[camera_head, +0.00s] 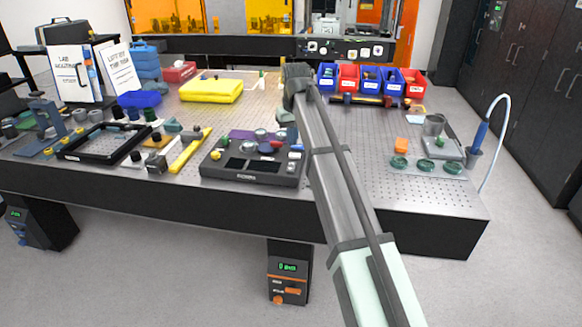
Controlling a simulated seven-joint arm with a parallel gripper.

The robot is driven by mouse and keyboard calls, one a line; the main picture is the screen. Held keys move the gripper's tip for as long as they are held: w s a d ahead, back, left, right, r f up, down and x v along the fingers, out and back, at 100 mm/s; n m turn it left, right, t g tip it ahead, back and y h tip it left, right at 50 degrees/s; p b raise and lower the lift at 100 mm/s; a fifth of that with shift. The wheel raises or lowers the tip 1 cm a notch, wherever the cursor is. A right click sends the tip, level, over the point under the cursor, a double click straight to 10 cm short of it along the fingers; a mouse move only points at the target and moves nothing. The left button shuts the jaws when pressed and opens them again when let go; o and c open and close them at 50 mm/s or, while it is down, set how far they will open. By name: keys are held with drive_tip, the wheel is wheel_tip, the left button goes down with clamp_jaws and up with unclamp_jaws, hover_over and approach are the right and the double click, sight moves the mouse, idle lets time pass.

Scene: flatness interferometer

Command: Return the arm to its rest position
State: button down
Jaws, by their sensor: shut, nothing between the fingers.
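My arm rises from the bottom right of the head view and reaches over the optical table (440,205) to a dark joint near the middle. A small pale part of my arm shows just below and left of that joint. My gripper's fingers cannot be made out; they are hidden behind the arm or out of the picture. I see nothing held.
A black instrument panel (245,178) lies left of the arm, near a yellow level (190,150) and a black frame (103,141). Blue and red bins (348,78) stand behind right. A metal cup (433,125) and green discs (426,166) lie right. Bare tabletop shows right of the arm.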

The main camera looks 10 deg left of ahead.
drive_tip(key=s+a+f+n, duration=0.1)
drive_tip(key=s+a+f, duration=0.3)
drive_tip(key=s+f, duration=0.35)
drive_tip(key=s+a+f+n, duration=0.2)
drive_tip(key=s+a+f, duration=0.2)
drive_tip(key=s+f, duration=0.35)
drive_tip(key=s+d+f+m+g+h, duration=0.1)
drive_tip(key=s+d+f, duration=0.2)
drive_tip(key=d+f, duration=0.55)
drive_tip(key=s+d+f+m+g+h, duration=0.1)
drive_tip(key=s+d+f+m+g, duration=0.15)
drive_tip(key=d+f, duration=0.65)
drive_tip(key=s+d+f+g, duration=0.1)
drive_tip(key=s+d+f, duration=0.35)
drive_tip(key=f, duration=0.85)
drive_tip(key=s+d+f+m+g, duration=0.1)
drive_tip(key=s+d+f, duration=0.5)
drive_tip(key=s, duration=0.4)
drive_tip(key=s+d+f+m+g, duration=0.1)
drive_tip(key=s+d+f+m, duration=0.1)
drive_tip(key=s+d+f, duration=0.4)
drive_tip(key=s+d+f+m+g+y, duration=0.1)
drive_tip(key=s+d+f, duration=0.5)
drive_tip(key=s, duration=0.7)
drive_tip(key=shift+s+m+g, duration=0.4)
drive_tip(key=shift+m+g, duration=0.05)
drive_tip(key=shift+m, duration=0.3)
